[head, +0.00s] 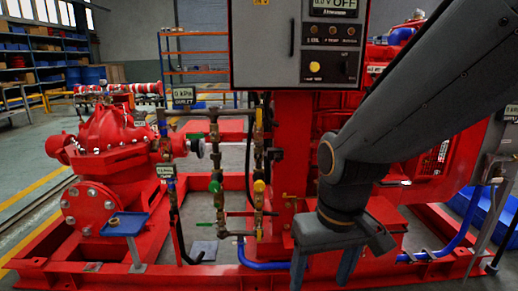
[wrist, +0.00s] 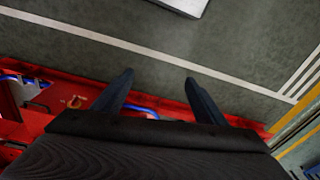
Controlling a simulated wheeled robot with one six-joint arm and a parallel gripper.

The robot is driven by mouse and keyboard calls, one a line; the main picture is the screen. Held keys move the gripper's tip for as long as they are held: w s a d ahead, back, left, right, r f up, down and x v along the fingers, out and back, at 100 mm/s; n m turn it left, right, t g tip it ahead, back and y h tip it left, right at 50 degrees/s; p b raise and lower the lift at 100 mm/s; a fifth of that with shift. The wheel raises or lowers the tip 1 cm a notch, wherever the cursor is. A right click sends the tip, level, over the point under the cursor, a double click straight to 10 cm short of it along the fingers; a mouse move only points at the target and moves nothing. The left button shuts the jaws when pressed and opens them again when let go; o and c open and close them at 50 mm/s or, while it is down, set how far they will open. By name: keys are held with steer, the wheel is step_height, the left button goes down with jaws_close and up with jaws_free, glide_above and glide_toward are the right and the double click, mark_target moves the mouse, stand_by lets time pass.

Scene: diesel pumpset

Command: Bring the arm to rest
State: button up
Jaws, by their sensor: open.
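My arm reaches in from the upper right in the head view, bends at a grey elbow joint and points down. My gripper (head: 323,270) hangs at the lower middle right, in front of the red pumpset frame (head: 200,272). In the wrist view my gripper (wrist: 158,88) has its two dark fingers spread apart with nothing between them. Below the fingers in that view are the grey floor and a red edge of the frame. The fingertips appear clear of any object.
A grey control panel (head: 297,45) stands close to my arm's left. A red pump (head: 108,145) and a small blue table (head: 125,224) are at left. Valves and pipes (head: 259,186) stand left of the gripper. A blue hose (head: 455,235) runs at right. Open floor (wrist: 215,50) shows beyond the frame.

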steer(key=s+a+r+n, duration=0.1)
steer(key=s+a+r, duration=0.2)
steer(key=s, duration=0.2)
steer(key=d+r+m+p, duration=0.3)
steer(key=d+r+p, duration=0.8)
steer(key=p, duration=1)
steer(key=shift+r+g+h, duration=0.3)
steer(key=shift+r+g, duration=0.1)
steer(key=shift+r, duration=0.4)
